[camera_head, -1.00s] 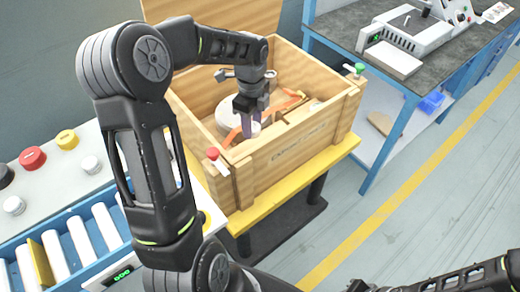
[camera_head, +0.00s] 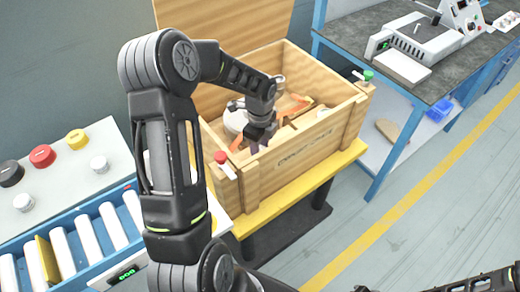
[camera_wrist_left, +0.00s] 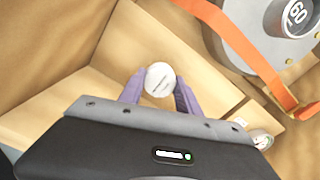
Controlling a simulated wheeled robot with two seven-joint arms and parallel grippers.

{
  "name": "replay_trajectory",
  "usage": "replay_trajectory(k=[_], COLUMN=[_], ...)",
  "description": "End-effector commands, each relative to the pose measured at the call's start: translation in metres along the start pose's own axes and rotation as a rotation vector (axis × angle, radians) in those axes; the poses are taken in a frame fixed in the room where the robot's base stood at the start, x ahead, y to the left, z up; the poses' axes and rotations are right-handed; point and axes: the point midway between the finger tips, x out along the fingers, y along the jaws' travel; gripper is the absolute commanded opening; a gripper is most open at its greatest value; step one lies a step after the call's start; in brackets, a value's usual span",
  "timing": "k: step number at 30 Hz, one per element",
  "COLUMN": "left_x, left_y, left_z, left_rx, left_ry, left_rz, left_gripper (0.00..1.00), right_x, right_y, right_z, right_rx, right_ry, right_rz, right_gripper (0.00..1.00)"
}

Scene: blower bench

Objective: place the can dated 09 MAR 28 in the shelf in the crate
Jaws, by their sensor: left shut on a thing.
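The wooden crate (camera_head: 318,152) stands open on a yellow-edged stand. My left gripper (camera_head: 256,146) reaches down inside it, near its front left part. In the left wrist view its purple fingers (camera_wrist_left: 158,92) are shut on a small can with a pale round top (camera_wrist_left: 160,79). The print on the top is too small to read. In the head view the can is hidden by the gripper. Pale wooden boards lie around and beneath it in the wrist view; I cannot tell whether the can touches them. Another small can-like end (camera_wrist_left: 261,138) shows to the lower right.
A red-topped clamp (camera_head: 223,162) and a green-topped clamp (camera_head: 366,77) sit on the crate's rim. A roller conveyor (camera_head: 75,238) is at left, a workbench (camera_head: 448,72) at right.

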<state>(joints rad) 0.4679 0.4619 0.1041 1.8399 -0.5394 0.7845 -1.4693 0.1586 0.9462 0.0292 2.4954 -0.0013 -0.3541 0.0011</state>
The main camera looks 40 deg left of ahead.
Motion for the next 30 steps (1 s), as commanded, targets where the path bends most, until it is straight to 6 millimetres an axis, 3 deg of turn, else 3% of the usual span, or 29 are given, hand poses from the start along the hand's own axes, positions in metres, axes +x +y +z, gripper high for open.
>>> replay_trajectory(k=[3,14,15,23,30], left_x=[0.0107,0.0152,0.0146,0.0141,0.0133], left_y=[0.0002,-0.0003,-0.0004,-0.0002,-0.0002], left_z=[-0.0003,-0.0002,-0.0002,-0.0002,-0.0002], left_rx=[0.0,0.0,0.0,0.0,0.0], left_ry=[0.001,0.0,0.0,0.0,0.0], left_rz=[0.0,-0.001,-0.001,-0.001,-0.001], left_gripper=[0.0,0.0,0.41,0.61,0.61], right_x=[-0.0015,0.0016,0.0011,0.0006,0.0001], right_y=[-0.0006,0.0006,0.0004,0.0002,0.0], right_z=[0.0,0.0,0.0,0.0,0.0], right_rx=[0.0,0.0,0.0,0.0,0.0], right_ry=[0.0,0.0,0.0,0.0,0.0], right_rz=[0.0,0.0,0.0,0.0,0.0], right_gripper=[0.0,0.0,0.0,0.0,0.0])
